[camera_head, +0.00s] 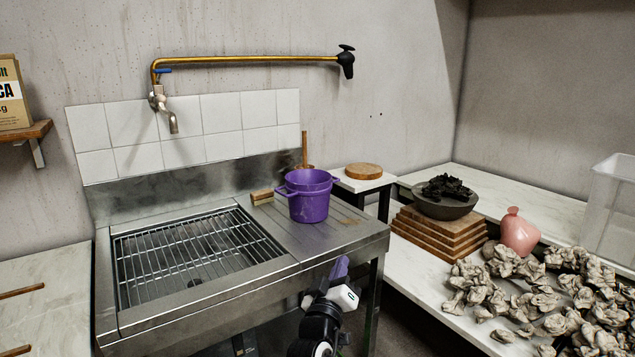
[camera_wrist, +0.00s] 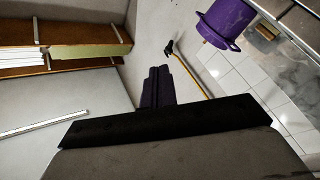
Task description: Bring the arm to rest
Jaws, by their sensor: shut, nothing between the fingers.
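My gripper (camera_head: 339,268) is low in the head view, in front of the sink's right front edge. Its purple fingers point up and are shut with nothing between them. In the wrist view the shut fingers (camera_wrist: 157,86) show at the middle, and the dark gripper body fills the lower part. The arm below the gripper runs out of the head view at the bottom.
A purple pot (camera_head: 308,197) stands on the steel sink's drainboard (camera_head: 345,225); it also shows in the wrist view (camera_wrist: 222,24). Right of my gripper, a low white table (camera_head: 425,285) holds stacked boards (camera_head: 440,235), a pink vase (camera_head: 518,232) and many grey clay lumps (camera_head: 505,262).

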